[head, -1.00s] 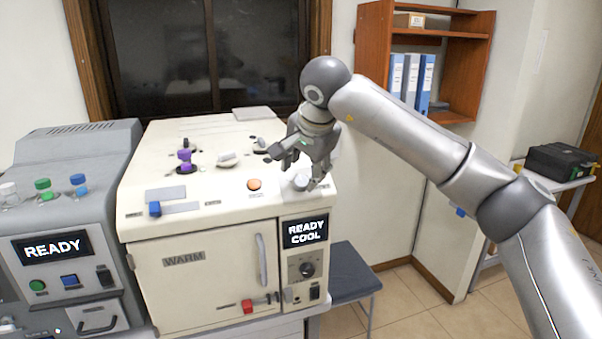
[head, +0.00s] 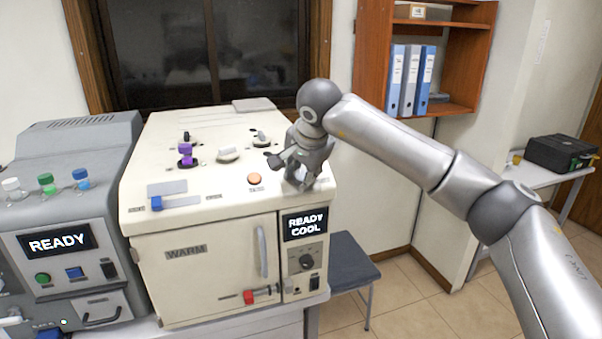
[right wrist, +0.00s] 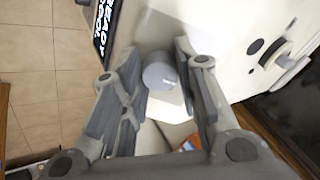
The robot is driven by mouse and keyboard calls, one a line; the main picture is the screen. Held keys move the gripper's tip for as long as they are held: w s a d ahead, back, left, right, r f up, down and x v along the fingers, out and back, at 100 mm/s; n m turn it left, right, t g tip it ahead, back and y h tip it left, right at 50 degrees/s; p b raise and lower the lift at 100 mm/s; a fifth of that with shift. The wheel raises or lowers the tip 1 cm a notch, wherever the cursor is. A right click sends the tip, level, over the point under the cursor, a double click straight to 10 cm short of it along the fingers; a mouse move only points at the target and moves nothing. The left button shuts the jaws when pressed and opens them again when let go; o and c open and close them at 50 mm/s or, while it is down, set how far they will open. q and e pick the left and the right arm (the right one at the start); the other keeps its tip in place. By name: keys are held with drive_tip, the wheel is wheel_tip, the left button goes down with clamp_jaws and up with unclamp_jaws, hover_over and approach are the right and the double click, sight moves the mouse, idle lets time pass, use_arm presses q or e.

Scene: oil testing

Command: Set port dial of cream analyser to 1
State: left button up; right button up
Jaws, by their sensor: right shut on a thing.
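The cream analyser (head: 235,196) stands in the middle of the head view. Its front has a WARM door and a display (head: 305,224) reading "READY COOL". My right gripper (head: 298,183) is over the front right corner of its top, pointing down. It is shut on a pale grey round knob (right wrist: 160,72), which shows between the fingers in the right wrist view. In the head view the gripper mostly hides this knob. I cannot read its marking or setting. A black dial (head: 307,262) sits on the front panel under the display. My left gripper is not in view.
An orange button (head: 254,179), a pale knob (head: 228,154), a purple-topped part (head: 186,154) and a blue slider (head: 157,203) are on the analyser's top. A grey machine (head: 75,200) stands close on the left. A dark stool (head: 352,262) is at the right.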

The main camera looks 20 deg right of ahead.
drive_tip(key=shift+n, duration=0.3)
drive_tip(key=n, duration=0.9)
drive_tip(key=shift+s+d, duration=0.1)
drive_tip(key=shift+n, duration=0.3)
idle(0.5)
drive_tip(key=o, duration=1)
drive_tip(key=v, duration=1.1)
drive_tip(key=shift+s+r, duration=0.2)
drive_tip(key=shift+s, duration=0.3)
